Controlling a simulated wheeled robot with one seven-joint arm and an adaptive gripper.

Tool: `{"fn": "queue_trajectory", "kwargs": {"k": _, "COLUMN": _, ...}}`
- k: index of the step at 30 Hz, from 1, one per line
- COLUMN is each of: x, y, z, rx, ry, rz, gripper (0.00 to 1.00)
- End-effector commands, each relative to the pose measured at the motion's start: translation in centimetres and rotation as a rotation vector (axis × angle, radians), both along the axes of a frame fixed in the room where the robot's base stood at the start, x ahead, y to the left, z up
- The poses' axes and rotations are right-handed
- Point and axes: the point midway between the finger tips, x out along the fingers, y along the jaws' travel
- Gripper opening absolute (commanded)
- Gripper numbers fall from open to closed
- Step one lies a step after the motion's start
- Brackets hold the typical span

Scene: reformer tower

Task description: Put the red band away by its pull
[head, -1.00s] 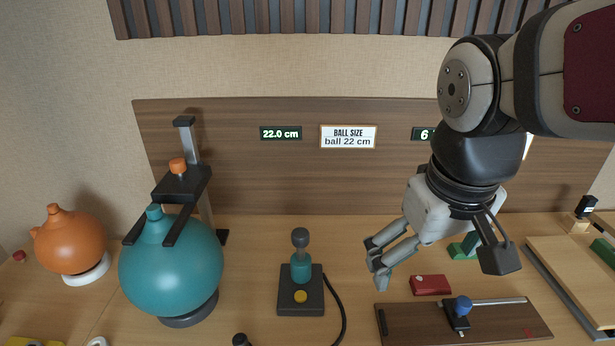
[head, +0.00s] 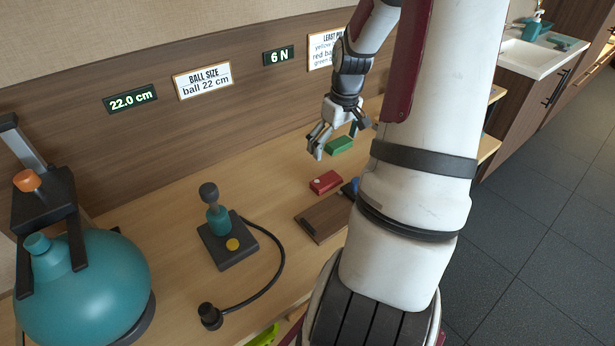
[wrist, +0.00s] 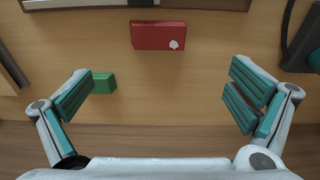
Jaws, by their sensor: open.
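The red thing, a small flat red block (head: 325,182) with a pale spot on top, lies on the wooden table; whether it is the band itself or a holder for it I cannot tell. It also shows at the top middle of the wrist view (wrist: 158,36), the pale spot (wrist: 173,44) at its lower right corner. No separate pull can be made out. My gripper (head: 317,141) is open and empty above the table, near the back panel. In the wrist view its fingers (wrist: 162,95) are spread wide, with the red block beyond and between them, untouched.
A green block (head: 340,145) lies close to the red one and near the left finger in the wrist view (wrist: 103,82). A brown board (head: 322,218) is in front. A joystick-like device (head: 232,245) with a cable and a teal ball (head: 85,290) stand left.

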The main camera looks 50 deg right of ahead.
Motion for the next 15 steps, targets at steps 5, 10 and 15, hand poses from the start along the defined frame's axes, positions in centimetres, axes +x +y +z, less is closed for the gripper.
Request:
{"fn": "queue_trajectory", "kwargs": {"k": 5, "x": 0.0, "y": -0.6, "z": -1.9, "rx": 0.006, "ry": -0.007, "rz": -0.004, "gripper": 1.00}}
{"fn": "queue_trajectory", "kwargs": {"k": 10, "x": 0.6, "y": -0.6, "z": -5.1, "rx": 0.007, "ry": -0.006, "rz": -0.004, "gripper": 1.00}}
{"fn": "queue_trajectory", "kwargs": {"k": 15, "x": 1.0, "y": -0.7, "z": -7.8, "rx": 0.007, "ry": -0.006, "rz": -0.004, "gripper": 1.00}}
